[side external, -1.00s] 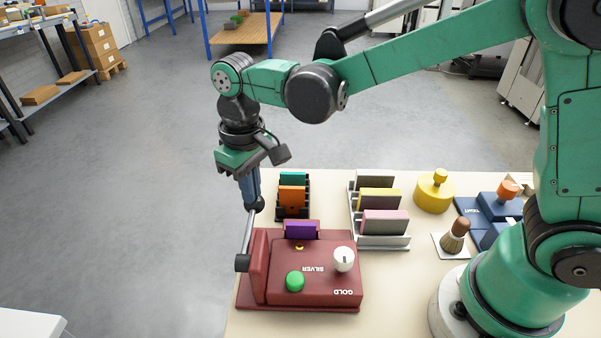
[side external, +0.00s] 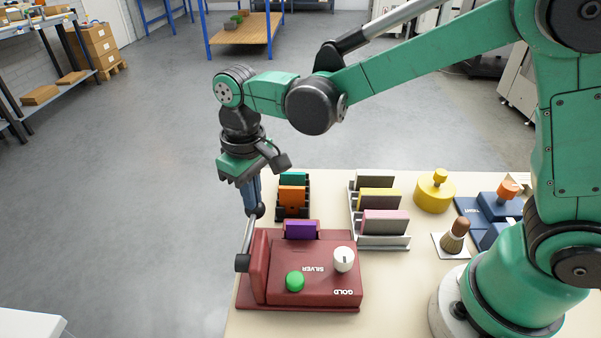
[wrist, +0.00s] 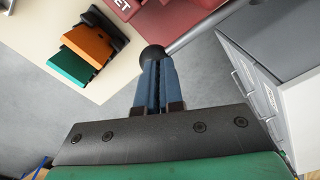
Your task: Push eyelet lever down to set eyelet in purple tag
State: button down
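The dark red eyelet press (side external: 322,285) stands at the table's front left, with a green button (side external: 295,281) and a white knob (side external: 344,259) on top. The purple tag (side external: 301,229) stands upright in its back edge. The steel lever (side external: 248,234) rises from the press's left side to a black ball, which also shows in the wrist view (wrist: 153,58). My gripper (side external: 251,205) is above the ball, its blue fingers together and their tips at the ball, apparently touching it. The wrist view shows only a thin gap between the fingers (wrist: 156,76). No eyelet is visible on the tag.
A black rack (side external: 294,215) with orange and teal tags stands just behind the press. A metal rack (side external: 384,242) holds yellow and pink tags to the right.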

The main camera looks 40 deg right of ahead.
notch_tip(320, 180, up, 9)
jog(key=shift+s+a, duration=0.2)
dwell(0.7)
jog(key=shift+f, duration=0.1)
notch_tip(320, 180, up, 4)
dwell(0.5)
jog(key=s+d+f+m+t, duration=0.1)
jog(key=s+d+f+t, duration=0.2)
jog(key=d, duration=0.3)
jog(key=s+d+f+m+t, duration=0.2)
jog(key=s+d+f+t, duration=0.2)
jog(key=d, duration=0.2)
jog(key=shift+s+d, duration=0.15)
jog(key=shift+d, duration=0.25)
dwell(0.4)
